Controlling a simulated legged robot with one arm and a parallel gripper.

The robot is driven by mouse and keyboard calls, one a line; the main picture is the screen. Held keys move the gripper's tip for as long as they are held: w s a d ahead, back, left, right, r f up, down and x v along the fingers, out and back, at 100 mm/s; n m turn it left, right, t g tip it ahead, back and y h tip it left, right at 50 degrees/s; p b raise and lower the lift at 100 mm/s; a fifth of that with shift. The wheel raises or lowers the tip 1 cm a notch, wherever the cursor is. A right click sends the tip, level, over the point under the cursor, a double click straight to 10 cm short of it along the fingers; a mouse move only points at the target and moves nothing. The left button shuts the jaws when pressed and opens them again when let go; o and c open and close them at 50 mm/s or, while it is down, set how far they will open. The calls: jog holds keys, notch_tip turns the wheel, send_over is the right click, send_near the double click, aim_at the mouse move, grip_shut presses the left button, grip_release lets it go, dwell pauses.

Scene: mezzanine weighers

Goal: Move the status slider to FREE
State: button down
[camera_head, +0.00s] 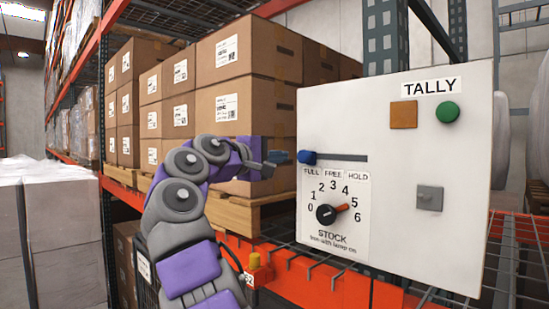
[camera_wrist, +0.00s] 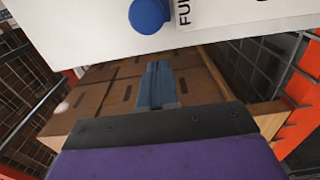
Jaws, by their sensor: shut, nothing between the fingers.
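The white tally panel (camera_head: 390,120) carries a dark horizontal slot (camera_head: 340,158) with a blue slider knob (camera_head: 306,157) at its left end, above the FULL label. The labels FULL, FREE and HOLD (camera_head: 334,174) run left to right under the slot. The blue knob also shows at the top of the wrist view (camera_wrist: 149,15), near the panel's edge. My gripper (camera_head: 282,157) is shut and empty, just left of the knob in the head view. In the wrist view its fingertips (camera_wrist: 158,68) point toward the panel, with a visible gap to the knob.
Below the slot is a STOCK dial (camera_head: 327,214) with its orange pointer near 5. The panel also has a green button (camera_head: 447,112), an orange square (camera_head: 404,114) and a grey switch (camera_head: 429,198). Stacked cartons (camera_head: 245,75) stand behind my arm. An orange rack beam (camera_head: 330,285) runs below.

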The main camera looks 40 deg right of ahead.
aim_at(307, 157)
jog(key=shift+w+d+p, duration=0.1)
jog(key=shift+d+p, duration=0.25)
jog(key=shift+d, duration=1.05)
jog(key=shift+a, duration=0.35)
jog(key=shift+s+d+b, duration=0.1)
jog(key=shift+s+b, duration=0.25)
jog(key=shift+s, duration=0.25)
jog(key=shift+s, duration=0.2)
jog(key=shift+s+b, duration=0.4)
jog(key=shift+s, duration=0.1)
